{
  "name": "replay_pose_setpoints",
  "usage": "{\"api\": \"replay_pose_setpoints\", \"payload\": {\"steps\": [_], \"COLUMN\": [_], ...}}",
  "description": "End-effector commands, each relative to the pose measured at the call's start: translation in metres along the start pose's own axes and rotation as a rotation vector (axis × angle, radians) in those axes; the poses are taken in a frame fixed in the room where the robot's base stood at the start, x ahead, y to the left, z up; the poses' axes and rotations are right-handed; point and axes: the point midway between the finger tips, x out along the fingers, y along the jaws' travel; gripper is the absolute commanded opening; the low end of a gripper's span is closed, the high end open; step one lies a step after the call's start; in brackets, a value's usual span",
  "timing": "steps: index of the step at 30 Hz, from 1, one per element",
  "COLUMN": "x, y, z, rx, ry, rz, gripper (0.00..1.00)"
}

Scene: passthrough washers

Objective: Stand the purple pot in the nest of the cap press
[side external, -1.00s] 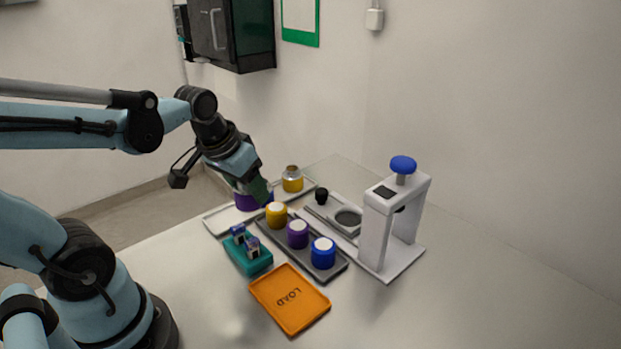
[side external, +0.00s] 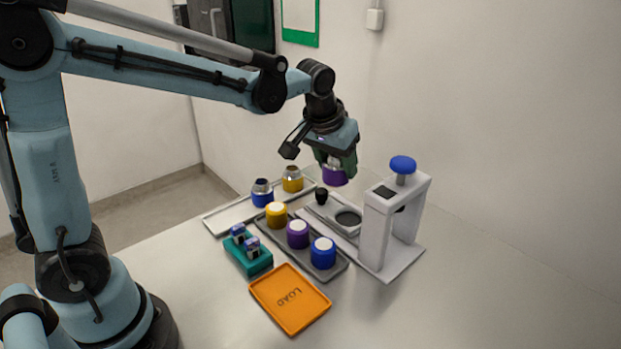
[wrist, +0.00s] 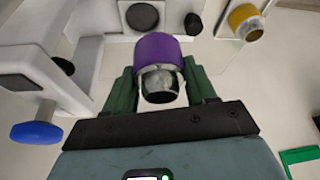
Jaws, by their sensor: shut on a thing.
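The purple pot (side external: 334,175) is held in my gripper (side external: 336,163), above the table and near the cap press (side external: 376,238). In the wrist view my gripper (wrist: 160,88) has its green fingers on both sides of the purple pot (wrist: 157,49), whose metal neck faces the camera. The press is white with a blue knob (side external: 403,165). Its round dark nest (side external: 348,219) sits on a sliding plate with a black knob (side external: 321,196), outside the press frame. The nest is empty and also shows in the wrist view (wrist: 142,17). The pot is clear of it.
A pale tray (side external: 222,220) at the back holds a blue pot (side external: 262,194) and a yellow pot (side external: 292,179). A grey rack (side external: 302,266) holds yellow, purple and blue caps. A teal block (side external: 249,260) and an orange LOAD tray (side external: 290,302) lie in front.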

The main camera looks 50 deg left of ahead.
Motion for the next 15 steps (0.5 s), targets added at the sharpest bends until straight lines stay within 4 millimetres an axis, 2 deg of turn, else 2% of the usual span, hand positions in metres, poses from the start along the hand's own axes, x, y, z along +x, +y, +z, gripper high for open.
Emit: {"api": "replay_pose_setpoints", "payload": {"steps": [6,15], "x": [0.015,0.027], "y": [0.021,0.025], "z": [-0.015,-0.014], "rx": [0.001,0.000], "ry": [0.002,0.002], "rz": [0.001,0.000], "gripper": [0.18,0.18]}}
